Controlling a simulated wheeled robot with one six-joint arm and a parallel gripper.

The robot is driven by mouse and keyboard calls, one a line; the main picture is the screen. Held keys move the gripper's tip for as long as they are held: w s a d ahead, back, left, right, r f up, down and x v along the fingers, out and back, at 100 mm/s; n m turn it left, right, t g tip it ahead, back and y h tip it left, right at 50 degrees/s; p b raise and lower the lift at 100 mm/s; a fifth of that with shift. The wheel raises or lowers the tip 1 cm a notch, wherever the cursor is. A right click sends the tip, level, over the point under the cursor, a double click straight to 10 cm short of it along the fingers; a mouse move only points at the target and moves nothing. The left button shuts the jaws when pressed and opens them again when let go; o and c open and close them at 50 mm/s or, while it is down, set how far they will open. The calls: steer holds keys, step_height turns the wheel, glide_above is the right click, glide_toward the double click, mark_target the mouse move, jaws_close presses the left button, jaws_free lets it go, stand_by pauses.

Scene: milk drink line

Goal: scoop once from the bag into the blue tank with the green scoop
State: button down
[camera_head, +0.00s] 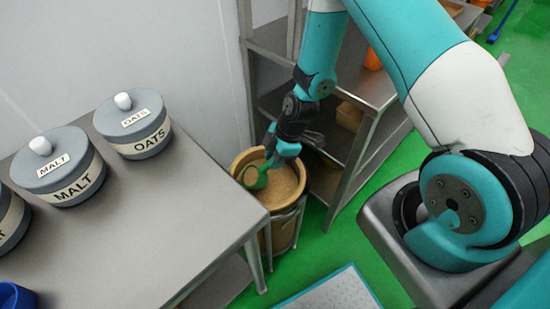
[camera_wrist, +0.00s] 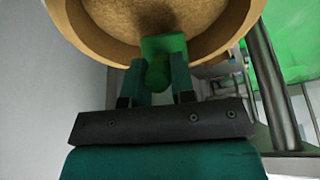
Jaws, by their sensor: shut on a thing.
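The green scoop (camera_head: 256,179) is at the open top of the round tan bag (camera_head: 296,207), which is filled with a light brown grainy material. My gripper (camera_head: 279,158) is shut on the scoop at the bag's far rim. In the wrist view my gripper (camera_wrist: 158,88) grips the green scoop (camera_wrist: 163,45) between its two fingers, and the bag's rim (camera_wrist: 75,25) curves behind it. I cannot tell whether the scoop holds any material. A blue container (camera_head: 14,296), perhaps the blue tank, is cut off at the bottom left of the head view.
A steel table (camera_head: 150,215) on the left bears grey lidded tubs marked malt (camera_head: 62,172) and oats (camera_head: 137,131). A metal shelf (camera_head: 365,85) stands behind the bag to the right. A metal frame surrounds the bag. Green floor shows beyond the table.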

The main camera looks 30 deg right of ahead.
steer(key=shift+r+p, duration=1.15)
steer(key=shift+r, duration=0.7)
steer(key=shift+d+r+y+b, duration=0.1)
steer(key=shift+r+y+b, duration=0.2)
steer(key=shift+y+b, duration=0.45)
steer(key=shift+r+t+y+b, duration=0.3)
steer(key=shift+r+y+b, duration=0.2)
steer(key=shift+y, duration=0.65)
step_height(320, 180, up, 3)
steer(key=y+b, duration=0.1)
steer(key=y, duration=0.1)
steer(key=y+b, duration=0.1)
steer(key=shift+f+y+b, duration=0.2)
steer(key=shift+y+b, duration=0.15)
steer(key=shift+y, duration=0.05)
steer(key=shift+r+t, duration=0.3)
steer(key=shift+r, duration=0.05)
steer(key=shift+r, duration=0.1)
